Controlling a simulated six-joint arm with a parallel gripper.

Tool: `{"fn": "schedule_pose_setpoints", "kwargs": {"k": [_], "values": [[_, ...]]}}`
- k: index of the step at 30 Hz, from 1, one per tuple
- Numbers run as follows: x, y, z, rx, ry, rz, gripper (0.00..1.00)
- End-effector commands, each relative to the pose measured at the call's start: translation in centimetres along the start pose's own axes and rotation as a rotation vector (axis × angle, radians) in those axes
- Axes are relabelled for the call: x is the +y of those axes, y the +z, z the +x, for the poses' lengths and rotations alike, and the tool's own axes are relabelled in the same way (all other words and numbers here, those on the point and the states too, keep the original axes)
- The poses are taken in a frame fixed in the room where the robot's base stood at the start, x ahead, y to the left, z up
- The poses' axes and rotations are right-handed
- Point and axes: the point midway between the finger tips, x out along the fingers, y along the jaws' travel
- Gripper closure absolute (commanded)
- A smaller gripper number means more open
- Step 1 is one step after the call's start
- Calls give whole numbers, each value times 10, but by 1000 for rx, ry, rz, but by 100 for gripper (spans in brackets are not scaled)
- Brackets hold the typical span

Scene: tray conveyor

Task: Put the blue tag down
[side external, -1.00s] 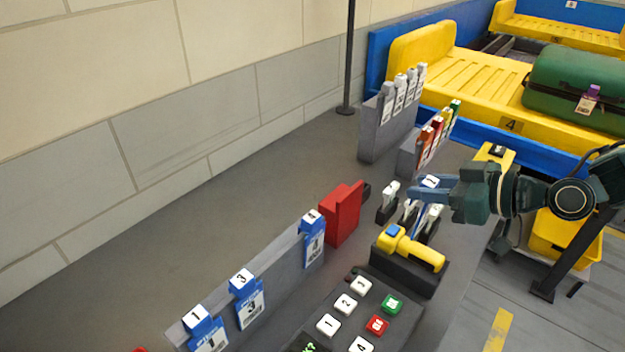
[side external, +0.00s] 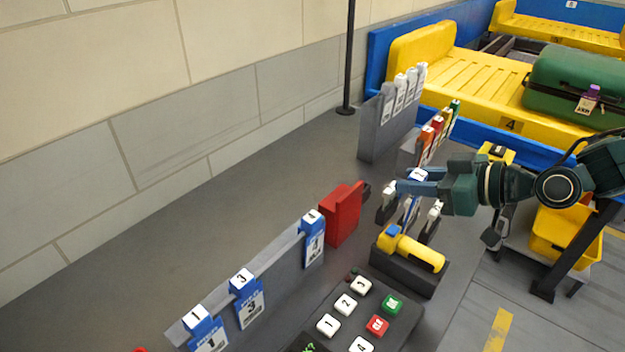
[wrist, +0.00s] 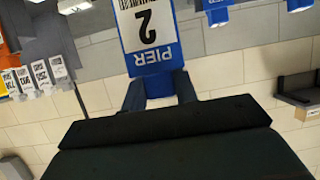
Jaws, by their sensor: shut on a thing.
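My gripper (side external: 410,182) is shut on the blue tag (side external: 416,177), holding it by its white-topped upper end. The tag hangs down between the fingers, over a row of small dark holders. I cannot tell whether the tag's lower end touches a holder.
Blue tags 1, 3 and 4 hang on a grey rack (side external: 275,268). A red block (side external: 343,215), a yellow hand tool (side external: 410,248) and a keypad (side external: 340,318) stand close by. Grey racks with white and coloured tags are behind. The counter left of the red block is clear.

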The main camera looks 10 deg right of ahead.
Motion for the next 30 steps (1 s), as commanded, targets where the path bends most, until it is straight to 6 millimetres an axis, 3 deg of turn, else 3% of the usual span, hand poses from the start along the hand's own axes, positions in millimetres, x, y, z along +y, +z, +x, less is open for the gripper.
{"fn": "schedule_pose_setpoints", "kwargs": {"k": [18, 30], "values": [[-58, -84, 80, -15, -216, -94, 98], [-121, -108, 124, -25, -364, -158, 98]]}}
